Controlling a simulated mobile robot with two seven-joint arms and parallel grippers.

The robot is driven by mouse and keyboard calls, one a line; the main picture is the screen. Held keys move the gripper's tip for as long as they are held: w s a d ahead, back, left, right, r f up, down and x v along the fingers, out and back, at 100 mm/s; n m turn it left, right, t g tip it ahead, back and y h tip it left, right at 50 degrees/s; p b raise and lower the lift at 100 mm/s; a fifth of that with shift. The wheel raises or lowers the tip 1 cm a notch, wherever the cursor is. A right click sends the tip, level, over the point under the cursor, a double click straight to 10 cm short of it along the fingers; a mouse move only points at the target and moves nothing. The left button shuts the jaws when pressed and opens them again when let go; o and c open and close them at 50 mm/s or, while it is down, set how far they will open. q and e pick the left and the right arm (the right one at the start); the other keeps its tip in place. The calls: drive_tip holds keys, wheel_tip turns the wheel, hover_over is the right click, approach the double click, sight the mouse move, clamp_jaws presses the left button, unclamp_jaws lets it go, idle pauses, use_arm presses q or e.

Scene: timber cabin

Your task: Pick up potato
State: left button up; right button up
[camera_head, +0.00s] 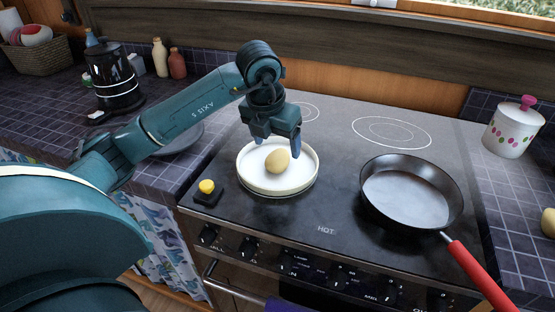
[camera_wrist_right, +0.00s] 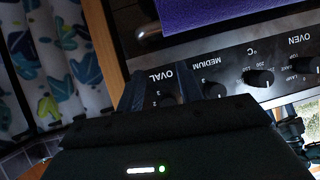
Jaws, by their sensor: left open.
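The potato (camera_head: 277,161), pale yellow and rounded, sits in a shallow white round dish (camera_head: 262,187) on the stove's left side in the head view. My left gripper (camera_head: 277,147) points down over the dish with its fingers apart. The fingers are at the potato's upper side, one to the left and one to the right. I cannot tell whether they touch it. The right gripper (camera_wrist_right: 185,85) shows in the right wrist view, its dark fingers apart and nothing between them, facing the stove's knob panel. The potato is not in that view.
A black frying pan (camera_head: 408,198) with a red handle stands right of the dish. A yellow-and-black item (camera_head: 207,190) lies at the stove's left front. A dark plate (camera_head: 180,140) is behind my left arm. A white lidded pot (camera_head: 512,130) stands at the right.

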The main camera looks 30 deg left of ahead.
sight(276, 154)
use_arm(q)
drive_tip(key=x, duration=0.3)
drive_tip(key=shift+s+a+f, duration=0.15)
drive_tip(key=shift+f, duration=0.3)
drive_tip(key=shift+w+f+p, duration=0.25)
drive_tip(key=shift+f+p, duration=0.05)
drive_tip(key=shift+f, duration=0.25)
drive_tip(key=shift+c, duration=0.3)
drive_tip(key=c, duration=1)
